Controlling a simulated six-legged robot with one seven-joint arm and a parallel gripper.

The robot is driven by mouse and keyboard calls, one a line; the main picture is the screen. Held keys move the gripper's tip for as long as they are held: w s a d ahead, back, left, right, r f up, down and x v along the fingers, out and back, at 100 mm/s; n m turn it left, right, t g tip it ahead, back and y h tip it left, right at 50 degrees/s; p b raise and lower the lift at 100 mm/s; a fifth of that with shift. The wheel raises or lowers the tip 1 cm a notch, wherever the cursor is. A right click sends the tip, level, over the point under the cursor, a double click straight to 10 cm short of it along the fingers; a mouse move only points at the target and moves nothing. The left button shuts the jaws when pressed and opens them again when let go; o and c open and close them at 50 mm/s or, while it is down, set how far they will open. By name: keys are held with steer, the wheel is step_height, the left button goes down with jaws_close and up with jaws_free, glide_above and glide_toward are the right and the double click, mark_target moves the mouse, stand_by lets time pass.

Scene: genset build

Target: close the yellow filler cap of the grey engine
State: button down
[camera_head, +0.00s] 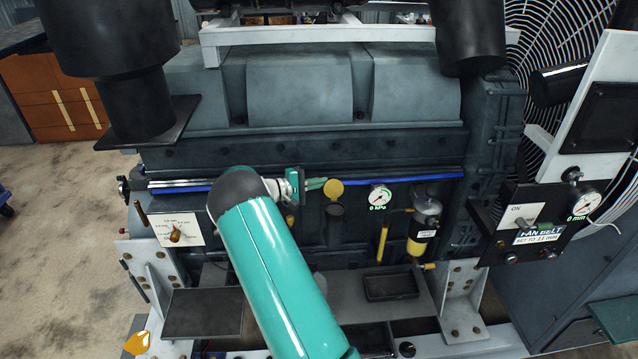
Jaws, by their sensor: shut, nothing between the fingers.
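The grey engine (300,85) fills the middle of the head view. The yellow filler cap (334,189) shows its round face on the engine's front side, just below the blue rail. It stands raised above a short dark filler neck (336,212), so it looks open. My gripper (318,184) is shut and empty, pointing right. Its fingertips are at the left edge of the cap; I cannot tell whether they touch it. My teal arm hides part of the engine front to the lower left.
A pressure gauge (379,197) is right of the cap, then a glass-bowl filter (425,225) with a yellow band. A yellow handle (382,243) rises below the gauge. A white dial plate (178,231) is on the left. A black fan-belt panel (530,225) stands at the right.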

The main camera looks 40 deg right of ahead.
steer(key=shift+s, duration=0.1)
steer(key=s+a+m+g+h, duration=0.1)
steer(key=s+a+m+g, duration=0.1)
steer(key=m, duration=0.8)
steer(key=s+a+f+m+g+h, duration=0.1)
steer(key=s+a+m+g, duration=0.2)
steer(key=m, duration=0.8)
steer(key=shift+s+f+g, duration=0.2)
steer(key=shift+s+g, duration=0.1)
steer(key=shift+g, duration=0.4)
